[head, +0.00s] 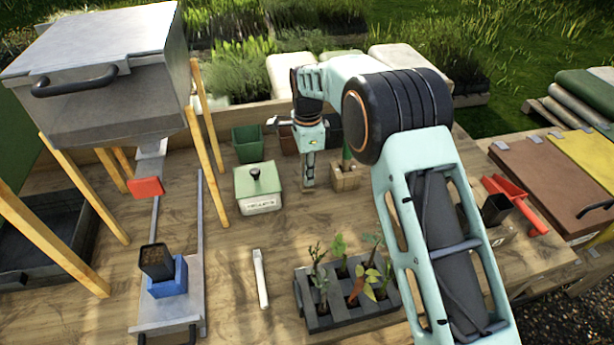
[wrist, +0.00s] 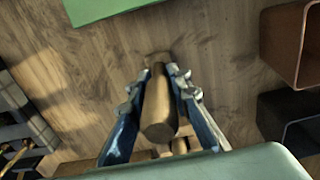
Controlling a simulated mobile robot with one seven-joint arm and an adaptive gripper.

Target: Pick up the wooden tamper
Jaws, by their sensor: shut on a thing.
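The wooden tamper (wrist: 160,108) is a light brown cylinder between my gripper's two fingers in the wrist view. My gripper (wrist: 159,82) is shut on it, with a finger against each side. In the head view my gripper (head: 309,178) points down over the table, between the green lidded box and a small wooden block. The fingers and wrist largely hide the tamper there. I cannot tell whether its lower end touches the table.
A green lidded box (head: 259,190) stands left of my gripper. A wooden block (head: 345,181) with a green-handled tool is close on the right. Small pots (head: 248,145) stand behind. A seedling tray (head: 318,322) and a white label stick (head: 261,279) lie in front.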

